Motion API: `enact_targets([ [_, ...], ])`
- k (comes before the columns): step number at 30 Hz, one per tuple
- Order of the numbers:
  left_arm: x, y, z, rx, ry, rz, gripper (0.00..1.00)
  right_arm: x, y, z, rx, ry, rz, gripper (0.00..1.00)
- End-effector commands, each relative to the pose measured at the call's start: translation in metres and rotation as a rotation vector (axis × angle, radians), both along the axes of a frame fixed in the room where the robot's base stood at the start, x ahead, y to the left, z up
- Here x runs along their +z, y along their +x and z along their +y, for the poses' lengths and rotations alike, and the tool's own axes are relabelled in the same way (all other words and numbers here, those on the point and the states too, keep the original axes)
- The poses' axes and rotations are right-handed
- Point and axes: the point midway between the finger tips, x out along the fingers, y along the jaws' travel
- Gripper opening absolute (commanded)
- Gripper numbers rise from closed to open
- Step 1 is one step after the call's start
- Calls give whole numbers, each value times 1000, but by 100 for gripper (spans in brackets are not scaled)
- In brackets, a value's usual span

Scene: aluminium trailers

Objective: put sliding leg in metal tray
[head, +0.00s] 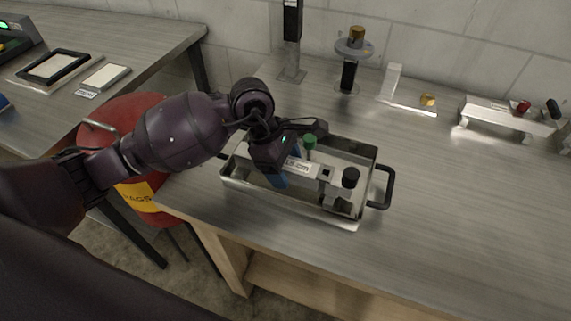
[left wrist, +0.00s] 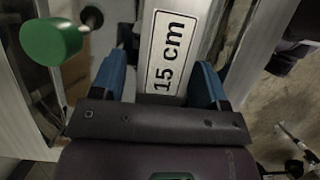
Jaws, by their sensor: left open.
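The metal tray (head: 290,206) is a shallow metal box with black end handles, standing on the workbench. A pale metal bar labelled "15 cm" (head: 325,172), apparently the sliding leg, is over or inside the tray; whether it rests on the bottom cannot be told. A black knob (head: 351,178) is at its right end. My left gripper (head: 284,172) is open over the bar's left part. In the left wrist view its blue fingers (left wrist: 158,80) are on either side of the labelled bar (left wrist: 190,25), with gaps showing. My right gripper is not in view.
A green knob (head: 310,141) stands at the tray's back side, close to my gripper. Behind are a black post (head: 292,35), a stand with a round disc (head: 355,47), a white bracket (head: 405,103) and a metal block (head: 505,118). The bench right of the tray is clear.

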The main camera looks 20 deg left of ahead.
Motion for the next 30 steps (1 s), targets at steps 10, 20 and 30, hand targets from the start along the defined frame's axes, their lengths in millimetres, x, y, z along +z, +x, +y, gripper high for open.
enact_targets([
  [10, 31, 1, 11, 0, 3, -6, 68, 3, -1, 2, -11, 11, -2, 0],
  [20, 88, 2, 35, 0, 2, -5, 68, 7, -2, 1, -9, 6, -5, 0],
  [30, 113, 2, 45, -1, 0, 0, 68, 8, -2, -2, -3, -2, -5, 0],
])
